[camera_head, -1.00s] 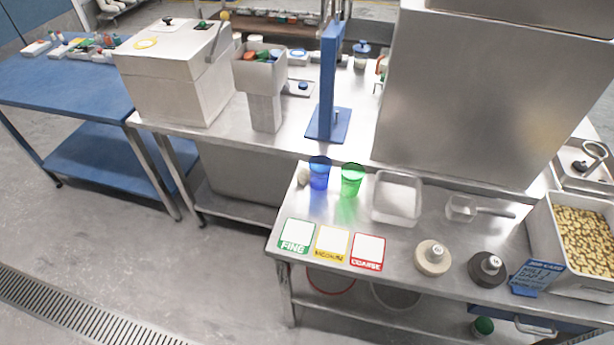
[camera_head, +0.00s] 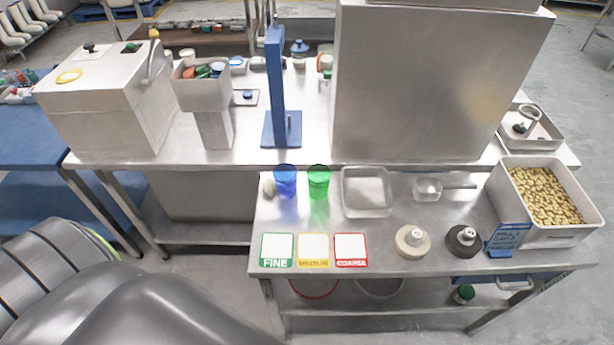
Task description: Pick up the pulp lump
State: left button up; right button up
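A small, rounded, pale beige lump (camera_head: 268,188), which looks like the pulp lump, sits on the steel table's back left corner. It is just left of the blue cup (camera_head: 285,182). A green cup (camera_head: 318,183) stands right of the blue one. Large grey links of my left arm fill the lower left, but its gripper is out of view. My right gripper is not in view either.
FINE (camera_head: 277,250), MEDIUM (camera_head: 314,250) and COARSE (camera_head: 351,250) cards lie along the front. A clear tray (camera_head: 367,212), scoop (camera_head: 428,190), two round weights and a bean bin (camera_head: 502,205) stand to the right. A blue post stand (camera_head: 281,130) is behind.

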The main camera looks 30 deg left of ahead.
aim_at(267, 188)
jog(key=k+j+z, duration=0.2)
jog(key=j, duration=0.3)
jog(key=j+z, duration=0.15)
jog(key=j, duration=0.3)
jog(key=k+j+z, duration=0.2)
jog(key=j, duration=0.25)
jog(key=k+j+z, duration=0.15)
jog(key=j, duration=0.25)
jog(key=k+j+z, duration=0.2)
jog(key=k+j, duration=0.1)
jog(key=j, duration=0.05)
